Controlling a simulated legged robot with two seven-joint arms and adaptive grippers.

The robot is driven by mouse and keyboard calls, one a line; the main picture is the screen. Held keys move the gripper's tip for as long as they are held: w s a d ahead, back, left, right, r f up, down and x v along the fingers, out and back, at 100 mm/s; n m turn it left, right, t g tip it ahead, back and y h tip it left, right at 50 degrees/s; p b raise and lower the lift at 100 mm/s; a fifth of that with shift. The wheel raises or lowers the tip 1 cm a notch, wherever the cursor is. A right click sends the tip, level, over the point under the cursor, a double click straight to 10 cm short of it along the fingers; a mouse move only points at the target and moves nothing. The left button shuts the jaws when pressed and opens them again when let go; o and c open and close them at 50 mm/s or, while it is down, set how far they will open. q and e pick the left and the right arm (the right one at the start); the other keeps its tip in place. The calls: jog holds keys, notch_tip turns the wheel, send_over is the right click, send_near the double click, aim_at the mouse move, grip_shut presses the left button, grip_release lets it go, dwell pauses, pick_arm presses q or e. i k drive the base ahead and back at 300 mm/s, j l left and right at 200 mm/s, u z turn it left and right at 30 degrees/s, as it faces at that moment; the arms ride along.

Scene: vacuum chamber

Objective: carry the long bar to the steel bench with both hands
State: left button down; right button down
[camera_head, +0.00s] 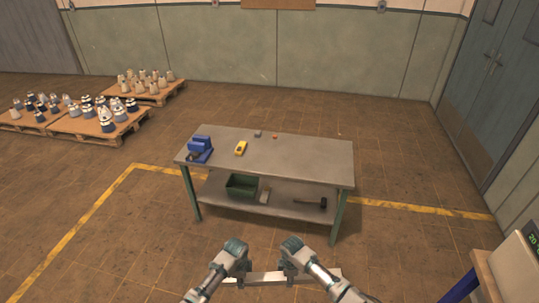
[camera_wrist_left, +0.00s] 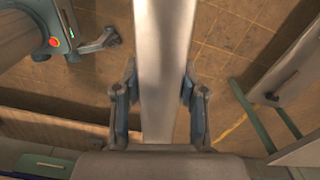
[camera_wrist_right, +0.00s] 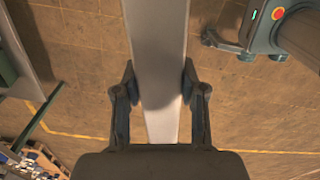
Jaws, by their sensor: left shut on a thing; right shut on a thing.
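The long bar (camera_head: 268,278) is a pale, flat metal bar held crosswise in front of me, low in the head view. My left gripper (camera_head: 240,268) is shut on it toward its left part. My right gripper (camera_head: 287,268) is shut on it to the right of that. In the left wrist view the bar (camera_wrist_left: 163,75) runs between both fingers, and it does so in the right wrist view (camera_wrist_right: 157,70). The steel bench (camera_head: 310,160) stands ahead, beyond the bar, with a grey top and green legs. The bar is apart from the bench.
On the bench top are a blue vise (camera_head: 200,148), a yellow device (camera_head: 240,148) and two small items. Its lower shelf holds a green bin (camera_head: 241,185) and a hammer (camera_head: 312,203). Pallets with cones (camera_head: 100,125) stand back left. Right of the bench top is clear.

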aim_at(288, 156)
jog(key=i+l, duration=0.15)
jog(key=i, duration=0.45)
jog(key=i+l, duration=0.15)
jog(key=i, duration=0.45)
jog(key=i+l, duration=0.15)
jog(key=i, duration=0.45)
jog(key=i+l, duration=0.15)
jog(key=i, duration=0.5)
jog(key=i+l, duration=0.15)
jog(key=i, duration=0.45)
